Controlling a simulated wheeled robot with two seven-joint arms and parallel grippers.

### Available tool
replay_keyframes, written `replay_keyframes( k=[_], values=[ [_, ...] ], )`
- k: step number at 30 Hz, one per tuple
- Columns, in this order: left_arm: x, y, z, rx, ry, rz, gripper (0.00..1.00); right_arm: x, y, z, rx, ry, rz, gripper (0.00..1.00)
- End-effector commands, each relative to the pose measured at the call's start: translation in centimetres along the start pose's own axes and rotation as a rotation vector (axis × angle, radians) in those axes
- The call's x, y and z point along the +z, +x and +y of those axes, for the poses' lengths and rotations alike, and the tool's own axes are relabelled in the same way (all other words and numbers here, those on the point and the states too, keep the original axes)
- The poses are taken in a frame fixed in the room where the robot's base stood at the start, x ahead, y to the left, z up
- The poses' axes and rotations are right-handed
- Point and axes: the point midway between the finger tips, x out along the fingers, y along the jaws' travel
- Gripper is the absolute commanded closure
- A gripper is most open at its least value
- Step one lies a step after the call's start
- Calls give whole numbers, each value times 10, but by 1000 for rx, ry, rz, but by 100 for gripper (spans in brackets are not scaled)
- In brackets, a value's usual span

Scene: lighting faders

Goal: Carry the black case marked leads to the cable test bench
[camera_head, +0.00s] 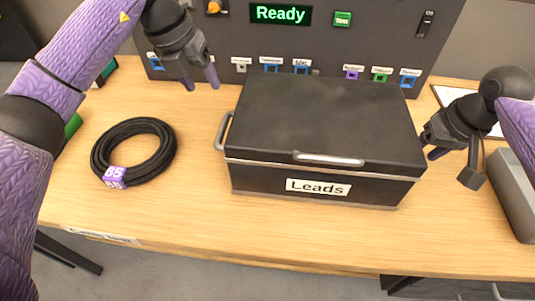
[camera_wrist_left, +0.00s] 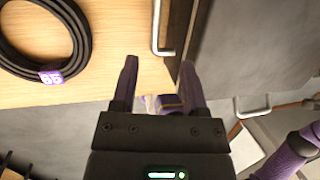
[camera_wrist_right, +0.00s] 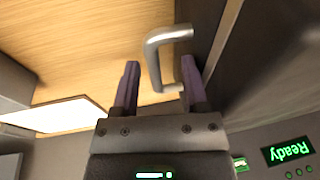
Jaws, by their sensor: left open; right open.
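The black case (camera_head: 318,130) with a white label reading Leads (camera_head: 318,188) stands upright and shut on a wooden bench top (camera_head: 190,215). Its silver left side handle (camera_head: 219,132) shows in the head view and also ahead of the fingers in the left wrist view (camera_wrist_left: 156,38). My left gripper (camera_head: 203,87) is open and empty, above and behind that handle. My right gripper (camera_head: 432,147) is open at the case's right side. In the right wrist view the right side handle (camera_wrist_right: 153,60) lies between its fingers, which are not closed on it.
A grey panel with a green Ready display (camera_head: 280,14) and a row of labelled sockets stands behind the case. A coiled black cable (camera_head: 135,124) with a purple tag 65 lies left. A grey object (camera_head: 514,190) and a white sheet (camera_head: 455,97) are right. The bench's front strip is clear.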

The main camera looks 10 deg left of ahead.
Motion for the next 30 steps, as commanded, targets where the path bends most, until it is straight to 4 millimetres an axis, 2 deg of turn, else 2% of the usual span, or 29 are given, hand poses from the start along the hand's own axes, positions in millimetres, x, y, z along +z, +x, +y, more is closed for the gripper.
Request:
replay_keyframes(
  k=[3, 7, 15, 19, 23, 30],
  values=[
    [0, -16, 0, 0, -1, -1, 43, 0, 0, 0, 0, 0, 0, 43],
    [0, -22, 0, -1, -1, 0, 43, -1, -13, 0, 0, 0, 3, 43],
    [0, -21, 0, 0, -1, 0, 43, -1, -87, 0, 0, 0, 5, 43],
    [0, -21, 0, 0, -1, 1, 43, -1, -110, 0, 0, 0, 2, 43],
    [0, -21, 0, 0, -1, 1, 43, 0, -120, 0, 0, 0, 0, 43],
    [0, -21, 0, 0, -1, 1, 43, 0, -120, 0, 0, 0, -1, 43]
  ],
)
